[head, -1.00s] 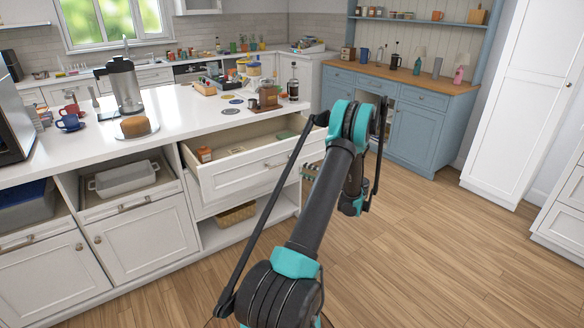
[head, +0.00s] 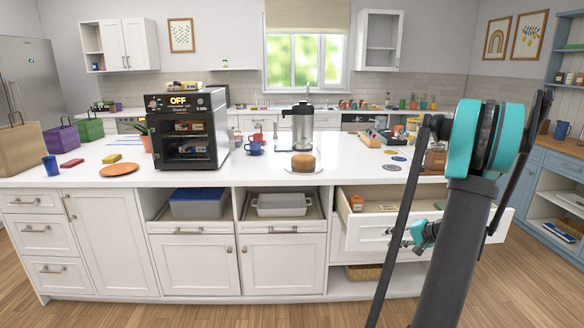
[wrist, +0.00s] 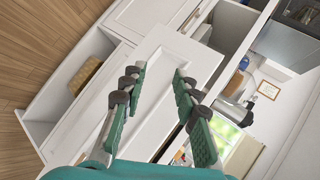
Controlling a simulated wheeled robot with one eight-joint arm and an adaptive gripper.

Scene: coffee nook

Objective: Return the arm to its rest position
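My arm (head: 455,230) rises at the right of the head view, its teal elbow at the top. My gripper (head: 402,238) shows small beside the arm, in front of the open island drawer (head: 370,235). In the wrist view my gripper (wrist: 158,80) has its two green-padded fingers apart with nothing between them. The white drawer front (wrist: 150,75) lies beyond the fingers. Whether a finger touches it cannot be told.
The white island counter (head: 240,178) carries an oven (head: 187,130), a steel urn (head: 302,128), a cake (head: 303,162) and mugs (head: 253,148). The drawer sticks out close to my arm. A blue cabinet (head: 560,180) stands at right. Wood floor (head: 200,315) is clear in front.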

